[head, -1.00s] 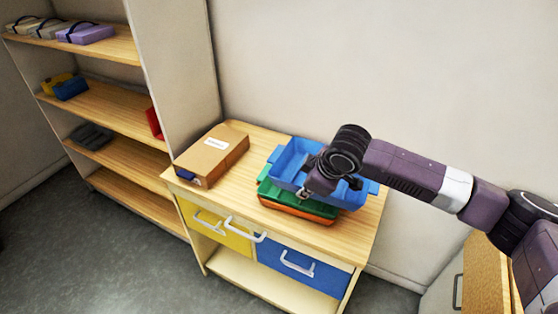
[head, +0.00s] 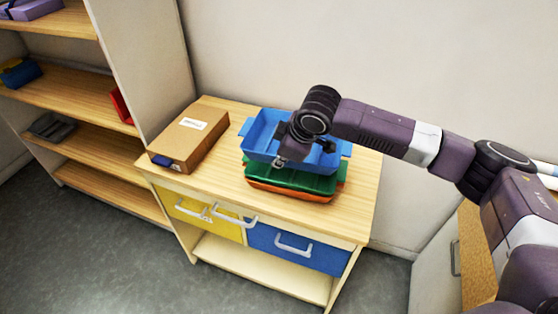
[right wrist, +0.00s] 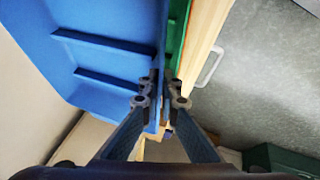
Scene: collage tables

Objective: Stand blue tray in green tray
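The blue tray (head: 262,132) is held over the green tray on the table in the head view. Whether blue touches green cannot be told. My right gripper (head: 281,162) is shut on the blue tray's near wall. In the right wrist view, its fingertips (right wrist: 162,100) pinch the rim of the blue tray (right wrist: 105,50), with a strip of the green tray (right wrist: 176,32) beyond. My left gripper is out of view.
A cardboard box (head: 190,137) lies on the table (head: 222,184), left of the trays. Below are yellow (head: 196,215) and blue (head: 290,248) drawers with white handles. Shelves (head: 80,140) with small items stand at left. Bare tabletop lies between box and trays.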

